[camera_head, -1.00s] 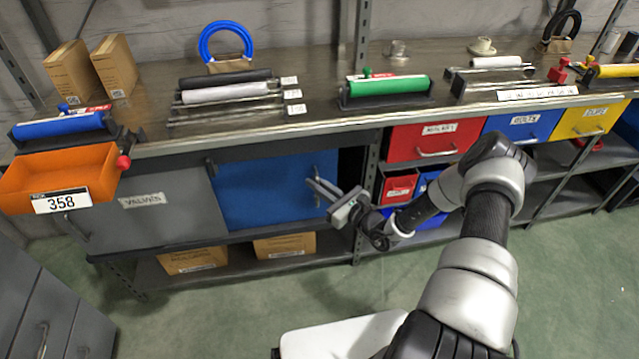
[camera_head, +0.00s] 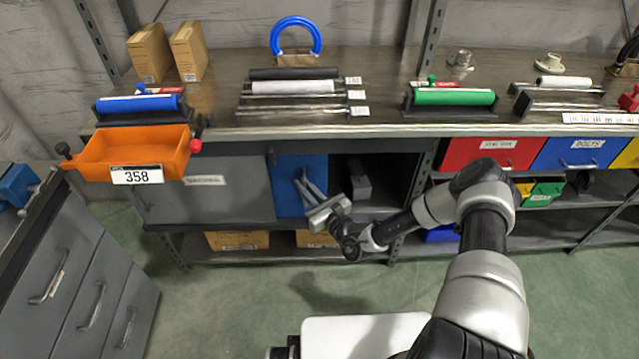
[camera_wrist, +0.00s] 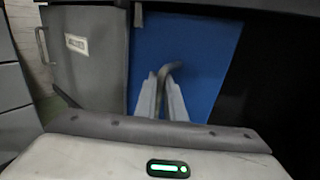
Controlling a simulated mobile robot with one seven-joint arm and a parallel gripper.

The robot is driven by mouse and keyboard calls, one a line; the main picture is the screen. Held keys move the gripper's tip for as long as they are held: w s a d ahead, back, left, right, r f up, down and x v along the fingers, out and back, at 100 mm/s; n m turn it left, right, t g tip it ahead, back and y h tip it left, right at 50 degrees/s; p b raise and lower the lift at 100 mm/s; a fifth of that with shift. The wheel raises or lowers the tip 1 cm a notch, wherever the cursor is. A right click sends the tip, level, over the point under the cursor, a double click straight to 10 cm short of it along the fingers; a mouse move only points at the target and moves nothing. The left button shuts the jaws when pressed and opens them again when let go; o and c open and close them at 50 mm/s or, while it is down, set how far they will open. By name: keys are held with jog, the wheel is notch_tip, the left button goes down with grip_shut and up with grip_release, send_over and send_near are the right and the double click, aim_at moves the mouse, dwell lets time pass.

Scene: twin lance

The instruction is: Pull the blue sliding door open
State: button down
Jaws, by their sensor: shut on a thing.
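The blue sliding door (camera_head: 285,188) is in the cabinet under the bench, left of centre in the head view. Its left part is behind the grey door panel (camera_head: 215,192). A dark opening shows to its right. My gripper (camera_head: 305,182) is at the blue door's face with its fingers on the handle. In the wrist view, the blue door (camera_wrist: 205,60) fills the upper middle. My gripper's two fingers (camera_wrist: 161,92) are on either side of the dark bar handle (camera_wrist: 166,72), closed on it. The fingers cover part of the handle.
A grey block (camera_head: 360,184) stands inside the dark opening. An orange bin (camera_head: 95,158) marked 358 hangs over the bench's left front. Red (camera_head: 470,153) and blue (camera_head: 565,155) drawers are at the right. A grey drawer cabinet (camera_head: 60,275) stands at the lower left. The floor in front is clear.

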jog(key=shift+s+a, duration=0.1)
jog(key=shift+a, duration=0.35)
jog(key=c, duration=1.8)
grip_release()
jog(key=shift+c, duration=0.2)
jog(key=p+v, duration=0.2)
jog(key=v, duration=1.5)
jog(key=shift+s, duration=0.2)
jog(key=shift+d, duration=0.15)
